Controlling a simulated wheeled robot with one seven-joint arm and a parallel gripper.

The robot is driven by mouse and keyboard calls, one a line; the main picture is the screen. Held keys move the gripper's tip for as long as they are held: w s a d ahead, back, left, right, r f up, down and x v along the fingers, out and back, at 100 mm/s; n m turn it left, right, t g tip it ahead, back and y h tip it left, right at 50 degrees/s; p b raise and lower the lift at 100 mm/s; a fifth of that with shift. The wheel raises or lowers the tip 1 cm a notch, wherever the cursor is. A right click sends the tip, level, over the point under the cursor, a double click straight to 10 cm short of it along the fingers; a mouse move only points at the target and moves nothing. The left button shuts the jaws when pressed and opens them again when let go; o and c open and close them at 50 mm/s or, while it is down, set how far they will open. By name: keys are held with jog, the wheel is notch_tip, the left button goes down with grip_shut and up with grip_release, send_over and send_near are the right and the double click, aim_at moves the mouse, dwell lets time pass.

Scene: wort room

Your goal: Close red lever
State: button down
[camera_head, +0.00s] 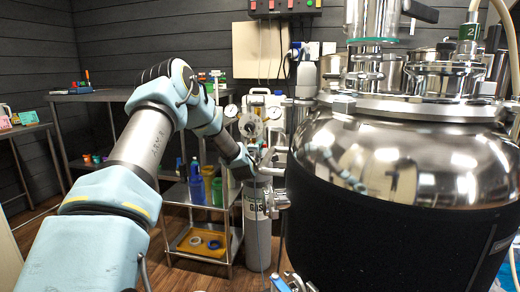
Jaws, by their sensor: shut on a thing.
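My arm reaches from the lower left over to the middle of the camera_head view. My gripper (262,165) is small and far off there, beside the metal fittings (278,200) at the left side of the big steel vessel (400,155). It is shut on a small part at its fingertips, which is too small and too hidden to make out. I cannot pick out a red lever for certain; my gripper and wrist cover part of that spot.
A gas cylinder (257,230) stands behind and below my gripper. A steel shelf cart (200,267) with blue and green bottles is left of it. A side table (95,95) stands at the back left. The vessel's black jacket (370,235) fills the right.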

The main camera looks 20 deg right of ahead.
jog(key=c, duration=0.8)
grip_release()
jog(key=v, duration=1)
jog(key=shift+s+a+p, duration=0.15)
jog(key=shift+s+p, duration=0.15)
jog(key=shift+s, duration=0.1)
